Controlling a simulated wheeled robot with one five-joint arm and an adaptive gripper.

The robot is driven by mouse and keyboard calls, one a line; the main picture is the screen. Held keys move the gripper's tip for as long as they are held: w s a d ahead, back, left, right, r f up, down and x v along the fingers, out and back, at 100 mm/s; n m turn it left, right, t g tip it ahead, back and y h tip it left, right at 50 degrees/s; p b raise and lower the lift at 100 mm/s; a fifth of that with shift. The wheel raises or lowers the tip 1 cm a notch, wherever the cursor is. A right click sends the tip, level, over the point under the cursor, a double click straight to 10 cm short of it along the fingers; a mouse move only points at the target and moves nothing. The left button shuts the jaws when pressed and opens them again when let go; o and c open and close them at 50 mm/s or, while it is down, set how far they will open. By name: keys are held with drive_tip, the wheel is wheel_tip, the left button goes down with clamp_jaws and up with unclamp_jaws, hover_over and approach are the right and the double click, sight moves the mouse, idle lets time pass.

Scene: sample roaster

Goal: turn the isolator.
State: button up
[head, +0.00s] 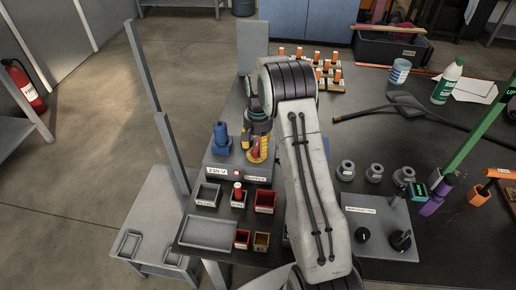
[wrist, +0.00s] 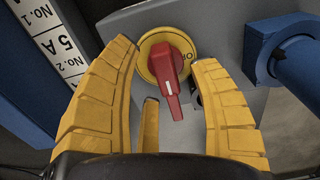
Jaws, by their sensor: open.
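The isolator (wrist: 166,62) has a red handle on a round yellow plate, on a grey panel. My gripper (wrist: 167,58) is open, with yellow fingers spread to the left and right of the handle. A gap shows on each side; I cannot tell the exact depth. In the head view my gripper (head: 258,148) hangs over the grey 230 V box (head: 222,170) and hides most of the isolator.
A blue socket (head: 220,136) stands on the box just left of my gripper; it also shows at the right of the wrist view (wrist: 297,62). A panel with black knobs (head: 378,215) is to the right.

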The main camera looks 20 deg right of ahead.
drive_tip(key=shift+f, duration=0.65)
drive_tip(key=shift+c, duration=0.2)
clamp_jaws()
